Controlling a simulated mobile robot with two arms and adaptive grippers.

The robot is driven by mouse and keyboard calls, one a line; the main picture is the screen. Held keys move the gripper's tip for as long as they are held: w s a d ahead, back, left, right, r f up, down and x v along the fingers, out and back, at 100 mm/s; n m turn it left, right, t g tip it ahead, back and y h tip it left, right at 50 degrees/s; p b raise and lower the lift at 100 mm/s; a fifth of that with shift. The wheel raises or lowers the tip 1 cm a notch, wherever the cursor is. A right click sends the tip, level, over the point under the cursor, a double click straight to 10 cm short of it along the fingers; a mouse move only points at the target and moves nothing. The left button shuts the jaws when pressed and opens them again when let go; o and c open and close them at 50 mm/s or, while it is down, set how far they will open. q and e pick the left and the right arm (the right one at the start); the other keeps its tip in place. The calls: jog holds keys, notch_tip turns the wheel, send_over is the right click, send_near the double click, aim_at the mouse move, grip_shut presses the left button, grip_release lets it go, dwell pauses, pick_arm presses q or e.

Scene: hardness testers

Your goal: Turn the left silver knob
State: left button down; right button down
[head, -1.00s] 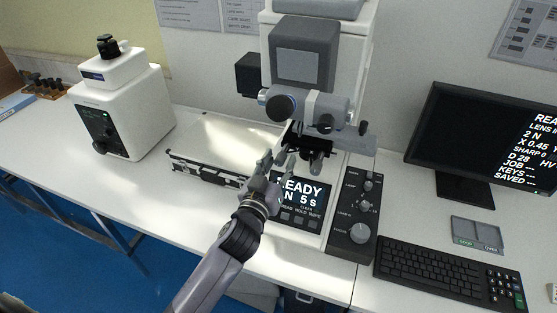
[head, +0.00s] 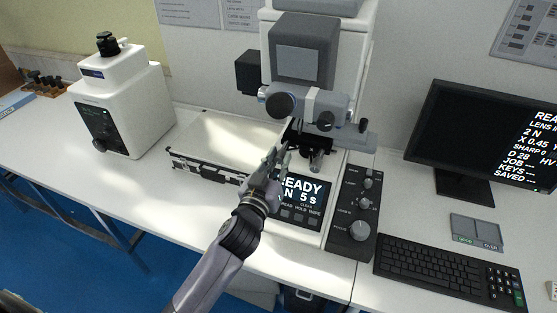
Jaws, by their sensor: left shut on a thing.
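The hardness tester (head: 305,50) stands at the back centre, with a dark stage (head: 310,142) under its head. How far the knob is turned cannot be seen. Another silver knob (head: 316,160) hangs under the stage, just right of my gripper, and is free. My right gripper is not in view.
A display (head: 300,215) lies below my left gripper, beside a dark panel with knobs (head: 350,225). A flat case (head: 215,145) lies to the left, and a white device (head: 125,110) stands beyond it. A monitor (head: 485,140) and keyboard (head: 445,268) occupy the right.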

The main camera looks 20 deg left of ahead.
pick_arm(q)
jog(key=shift+m, duration=1.2)
jog(key=c, duration=1.4)
grip_release()
jog(key=shift+s, duration=0.1)
jog(key=shift+s+f, duration=0.1)
jog(key=shift+s, duration=0.2)
jog(key=s, duration=1.1)
jog(key=shift+s+a, duration=0.1)
jog(key=shift+a, duration=0.1)
